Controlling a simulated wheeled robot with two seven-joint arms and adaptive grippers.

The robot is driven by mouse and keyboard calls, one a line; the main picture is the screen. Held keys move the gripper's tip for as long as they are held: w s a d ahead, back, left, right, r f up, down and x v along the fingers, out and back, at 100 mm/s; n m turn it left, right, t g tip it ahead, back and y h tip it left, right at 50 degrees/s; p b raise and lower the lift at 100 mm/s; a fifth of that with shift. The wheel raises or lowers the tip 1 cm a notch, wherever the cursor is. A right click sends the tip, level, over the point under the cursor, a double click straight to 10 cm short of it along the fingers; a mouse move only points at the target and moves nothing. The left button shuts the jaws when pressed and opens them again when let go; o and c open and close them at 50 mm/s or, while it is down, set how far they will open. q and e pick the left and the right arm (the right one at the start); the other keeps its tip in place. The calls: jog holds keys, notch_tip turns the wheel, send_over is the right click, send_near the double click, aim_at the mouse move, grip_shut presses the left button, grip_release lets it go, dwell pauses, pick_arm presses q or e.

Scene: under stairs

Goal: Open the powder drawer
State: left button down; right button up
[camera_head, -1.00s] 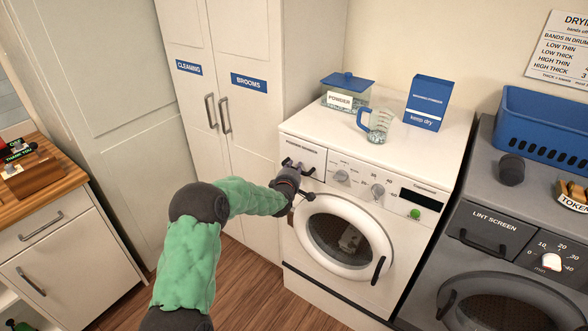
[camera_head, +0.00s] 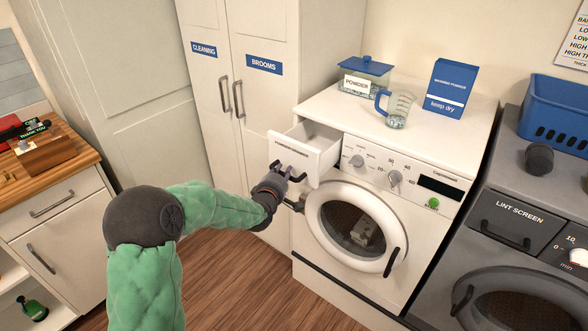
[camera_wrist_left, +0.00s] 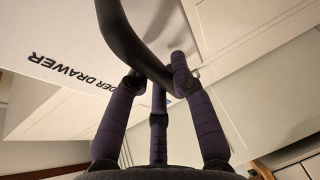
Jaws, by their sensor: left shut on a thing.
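The powder drawer (camera_head: 305,146) is the white drawer at the top left of the white washing machine (camera_head: 378,228). It stands pulled out, and its inside shows from above. My left gripper (camera_head: 281,173) is at the drawer's front and shut on its dark handle. In the left wrist view, the gripper's purple fingers (camera_wrist_left: 158,85) close around the curved dark handle (camera_wrist_left: 135,42), with the drawer's lettered white front (camera_wrist_left: 60,58) beside it. My right gripper is not in view.
On the washer top stand a powder box with a blue lid (camera_head: 364,76), a measuring jug (camera_head: 397,108) and a blue carton (camera_head: 448,88). A grey dryer (camera_head: 520,230) stands at the right. A wooden-topped cabinet (camera_head: 60,205) is at the left. Floor is free between them.

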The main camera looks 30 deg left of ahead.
pick_arm(q)
jog(key=shift+s+a+f+b, duration=0.1)
jog(key=shift+s+b, duration=0.25)
jog(key=shift+s, duration=1)
jog(key=shift+s+a+b, duration=0.1)
jog(key=shift+s+b, duration=0.2)
jog(key=shift+s, duration=1.05)
jog(key=c, duration=1.3)
grip_release()
jog(key=v, duration=1.2)
jog(key=shift+w+d, duration=0.1)
